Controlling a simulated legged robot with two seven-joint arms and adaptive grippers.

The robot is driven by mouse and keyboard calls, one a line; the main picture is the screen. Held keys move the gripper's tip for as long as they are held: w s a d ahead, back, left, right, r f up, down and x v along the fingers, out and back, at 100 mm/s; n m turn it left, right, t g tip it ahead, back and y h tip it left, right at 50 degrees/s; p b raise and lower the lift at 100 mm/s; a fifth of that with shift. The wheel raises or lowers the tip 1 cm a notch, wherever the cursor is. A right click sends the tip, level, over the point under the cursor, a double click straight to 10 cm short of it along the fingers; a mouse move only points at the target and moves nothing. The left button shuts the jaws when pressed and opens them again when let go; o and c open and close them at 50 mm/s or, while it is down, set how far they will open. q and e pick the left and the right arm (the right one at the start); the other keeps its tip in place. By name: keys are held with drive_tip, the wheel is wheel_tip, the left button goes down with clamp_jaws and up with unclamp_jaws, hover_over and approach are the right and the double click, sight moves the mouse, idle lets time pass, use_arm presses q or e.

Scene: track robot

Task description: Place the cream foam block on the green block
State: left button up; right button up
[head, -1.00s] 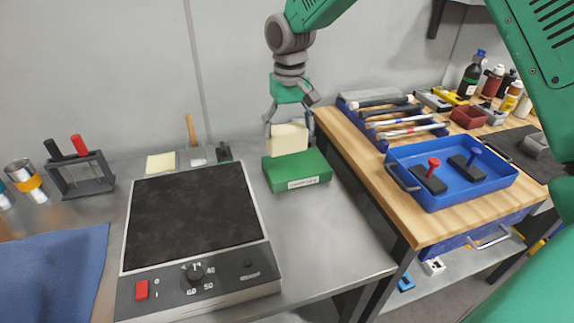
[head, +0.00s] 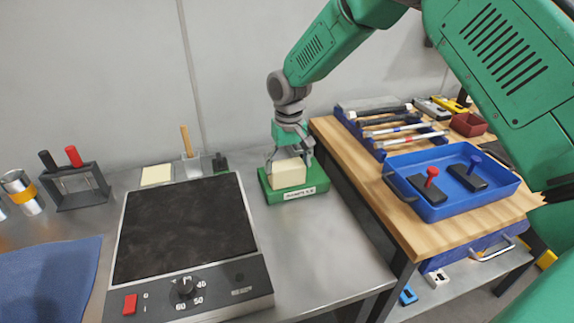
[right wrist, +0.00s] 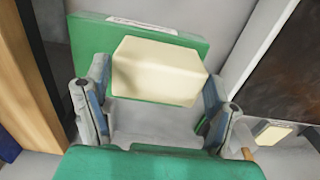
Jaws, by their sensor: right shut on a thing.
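The cream foam block (head: 289,174) is between the fingers of my right gripper (head: 290,162), which is shut on it. In the head view it appears right over the green block (head: 318,184), within its outline; I cannot tell whether the two touch. The green block lies on the metal table with a white label on its front face. In the right wrist view the cream foam block (right wrist: 158,72) sits between both fingers (right wrist: 157,104), with the green block (right wrist: 85,40) behind it. My left gripper is not in view.
A hotplate (head: 185,230) with a dark top stands left of the green block. A wooden bench (head: 440,226) on the right holds a blue tray (head: 440,207) and a tool rack (head: 385,150). A black holder (head: 78,188) and a blue cloth (head: 50,280) are at left.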

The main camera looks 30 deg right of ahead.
sight(286, 167)
drive_tip(key=o, duration=1)
drive_tip(key=shift+s+d+f, duration=0.1)
drive_tip(key=shift+d, duration=0.2)
drive_tip(key=shift+a+r, duration=0.2)
drive_tip(key=shift+a, duration=0.4)
use_arm(q)
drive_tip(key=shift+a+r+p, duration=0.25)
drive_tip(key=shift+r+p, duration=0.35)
drive_tip(key=shift+p, duration=0.1)
use_arm(e)
wheel_tip(286, 167, up, 12)
